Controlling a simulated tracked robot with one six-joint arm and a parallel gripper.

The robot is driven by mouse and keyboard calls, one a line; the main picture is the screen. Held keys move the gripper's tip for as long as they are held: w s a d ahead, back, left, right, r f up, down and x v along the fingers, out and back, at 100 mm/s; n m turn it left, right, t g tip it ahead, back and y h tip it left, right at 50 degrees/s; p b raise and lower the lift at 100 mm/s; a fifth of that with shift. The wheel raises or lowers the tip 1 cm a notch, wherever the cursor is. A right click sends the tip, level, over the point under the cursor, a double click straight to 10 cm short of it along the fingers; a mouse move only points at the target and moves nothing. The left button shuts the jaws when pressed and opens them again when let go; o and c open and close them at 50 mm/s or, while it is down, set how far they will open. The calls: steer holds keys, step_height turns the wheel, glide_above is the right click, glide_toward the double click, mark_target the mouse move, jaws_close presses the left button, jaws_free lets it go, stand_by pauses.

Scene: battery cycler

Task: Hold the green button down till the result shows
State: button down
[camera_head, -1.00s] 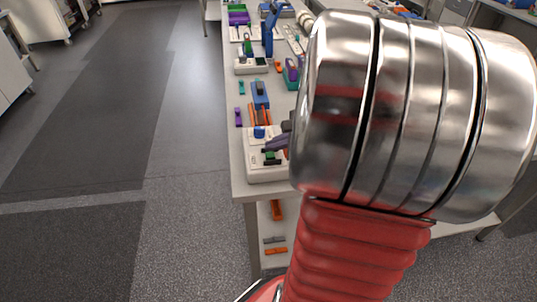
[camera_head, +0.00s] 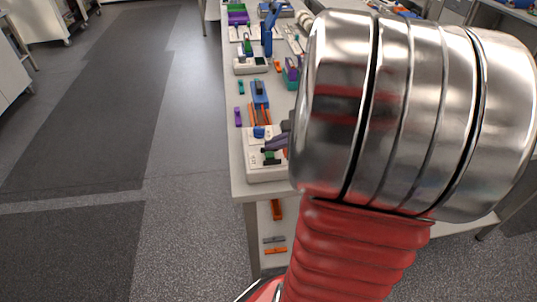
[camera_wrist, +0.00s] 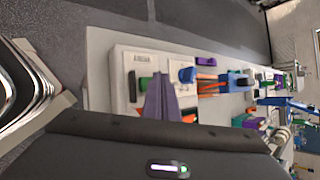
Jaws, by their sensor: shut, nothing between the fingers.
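The white battery cycler (camera_head: 252,170) stands at the near end of the bench. It also shows in the wrist view (camera_wrist: 121,65), with a black slot or display (camera_wrist: 132,87) and a blue part (camera_wrist: 187,74) on top. A green part (camera_wrist: 146,82), seemingly the green button, is partly hidden behind my fingers. My gripper (camera_wrist: 161,76) is shut and empty, its purple-grey fingers over the cycler's top beside the green part. It also shows in the head view (camera_head: 267,147). I cannot tell whether the fingertips touch the button. No result can be read.
A blue device (camera_head: 260,92), an orange rack (camera_head: 260,114), a purple block (camera_head: 238,116) and a teal block (camera_head: 240,87) lie farther along the bench. Orange and grey pieces sit on the lower shelf. The floor at left is clear. My arm hides the right side.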

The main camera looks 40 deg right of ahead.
mark_target(273, 156)
stand_by(0.7)
steer(key=shift+f, duration=0.35)
steer(key=shift+s+f, duration=0.1)
steer(key=shift+f, duration=0.35)
stand_by(2.0)
steer(key=shift+r, duration=0.1)
stand_by(2.8)
steer(key=shift+r, duration=0.75)
steer(key=shift+r, duration=2.5)
